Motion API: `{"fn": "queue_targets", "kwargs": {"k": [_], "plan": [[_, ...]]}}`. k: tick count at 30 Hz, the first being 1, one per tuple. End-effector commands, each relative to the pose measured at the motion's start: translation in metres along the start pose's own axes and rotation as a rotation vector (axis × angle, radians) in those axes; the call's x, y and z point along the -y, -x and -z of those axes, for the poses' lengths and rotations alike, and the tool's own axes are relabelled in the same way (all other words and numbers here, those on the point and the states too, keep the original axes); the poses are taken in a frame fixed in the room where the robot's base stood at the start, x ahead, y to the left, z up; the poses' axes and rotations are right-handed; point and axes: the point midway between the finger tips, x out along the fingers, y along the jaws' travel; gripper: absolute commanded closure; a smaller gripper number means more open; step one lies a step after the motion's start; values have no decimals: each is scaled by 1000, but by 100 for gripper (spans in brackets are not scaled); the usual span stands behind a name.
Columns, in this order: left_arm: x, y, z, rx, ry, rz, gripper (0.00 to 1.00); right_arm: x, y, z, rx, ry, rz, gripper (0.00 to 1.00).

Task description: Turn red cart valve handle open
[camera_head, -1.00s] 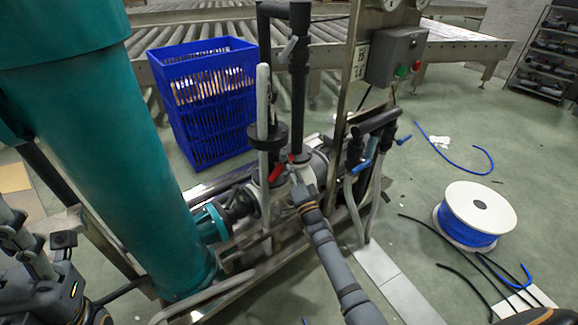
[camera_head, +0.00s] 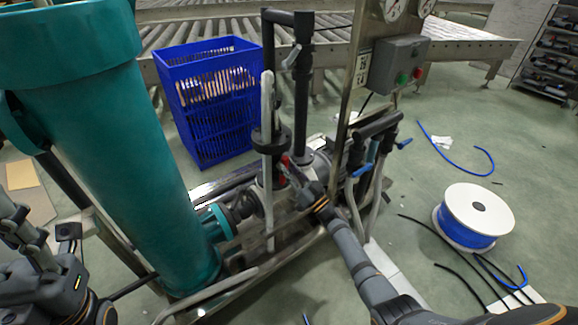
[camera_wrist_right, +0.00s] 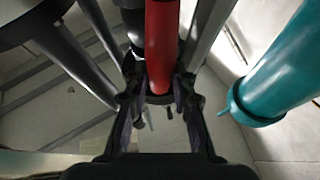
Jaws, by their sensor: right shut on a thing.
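The red valve handle (camera_head: 284,161) sits on the pipework of the cart (camera_head: 285,220), beside a grey upright pipe. In the head view only a small red part of it shows, the rest being hidden by my right gripper (camera_head: 292,172). In the right wrist view the red handle (camera_wrist_right: 161,45) runs down from the top edge to between the two fingers of my right gripper (camera_wrist_right: 158,92), which is shut on it. My left gripper (camera_head: 45,245) is at the lower left edge, away from the handle, and its finger opening is unclear.
A large teal cylinder (camera_head: 120,150) stands left of the valve. A blue crate (camera_head: 207,110) is behind it, and a grey control box (camera_head: 397,63) is at the upper right. A white and blue hose spool (camera_head: 478,212) lies on the floor at right, with loose hoses around it.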

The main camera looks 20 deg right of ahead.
Motion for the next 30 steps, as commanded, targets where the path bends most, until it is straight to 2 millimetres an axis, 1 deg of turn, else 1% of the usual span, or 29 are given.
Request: {"fn": "queue_targets", "kwargs": {"k": [3, 10, 26, 27, 30], "plan": [[0, -3, 0, 0, 2, 0, 60, 1, 0, 0, 14, 55, 22, 100], [0, -5, 0, 1, 4, -1, 60, 3, -1, 0, 26, 121, 50, 100], [0, -5, 0, 2, 5, -2, 60, 4, 0, 0, 31, 143, 59, 100], [0, -5, 0, 2, 5, -2, 60, 4, 0, 0, 31, 143, 59, 74], [0, -5, 0, 2, 5, -2, 60, 4, 0, 0, 31, 142, 59, 60]]}}
